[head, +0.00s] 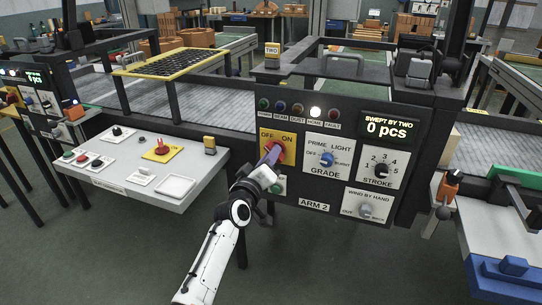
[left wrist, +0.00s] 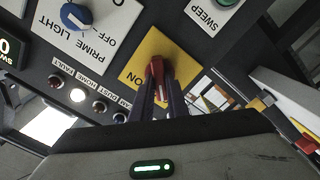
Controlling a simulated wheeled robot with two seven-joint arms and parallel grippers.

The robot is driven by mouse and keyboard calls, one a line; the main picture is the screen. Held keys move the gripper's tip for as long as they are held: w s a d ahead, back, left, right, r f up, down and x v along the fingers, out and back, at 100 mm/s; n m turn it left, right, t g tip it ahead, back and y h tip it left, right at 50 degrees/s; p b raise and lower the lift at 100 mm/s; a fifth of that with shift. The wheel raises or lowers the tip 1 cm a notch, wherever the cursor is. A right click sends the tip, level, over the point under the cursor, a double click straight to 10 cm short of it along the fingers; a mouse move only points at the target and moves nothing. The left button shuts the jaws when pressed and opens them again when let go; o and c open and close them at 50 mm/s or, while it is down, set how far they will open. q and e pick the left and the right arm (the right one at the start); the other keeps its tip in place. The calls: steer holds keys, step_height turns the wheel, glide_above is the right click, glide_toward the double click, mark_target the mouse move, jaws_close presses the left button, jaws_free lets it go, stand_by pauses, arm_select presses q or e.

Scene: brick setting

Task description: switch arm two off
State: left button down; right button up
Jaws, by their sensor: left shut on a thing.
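The arm two panel (head: 345,190), labelled ARM 2, stands in the middle of the head view. Its yellow switch plate (head: 267,137) is marked OFF at left and ON at right. My left gripper (head: 268,162) reaches up to the plate from below and is shut on the red switch handle (head: 276,148). In the left wrist view the handle (left wrist: 157,68) sits between the two fingers, and the word ON shows upside down beside it. My right gripper is out of view.
Right of the switch are the blue grade knob (head: 327,158), the black stroke knob (head: 381,170) and a hand-wind knob (head: 366,210). The white HOME lamp (head: 315,112) is lit. The display (head: 388,127) reads 0 pcs. A grey side desk (head: 150,185) stands at left.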

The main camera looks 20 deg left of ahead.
arm_select(q)
steer(key=c, duration=1.7)
jaws_free()
steer(key=shift+s, duration=0.1)
steer(key=s+p, duration=0.6)
steer(key=s, duration=0.4)
steer(key=shift+s+a, duration=0.1)
steer(key=shift+a, duration=0.1)
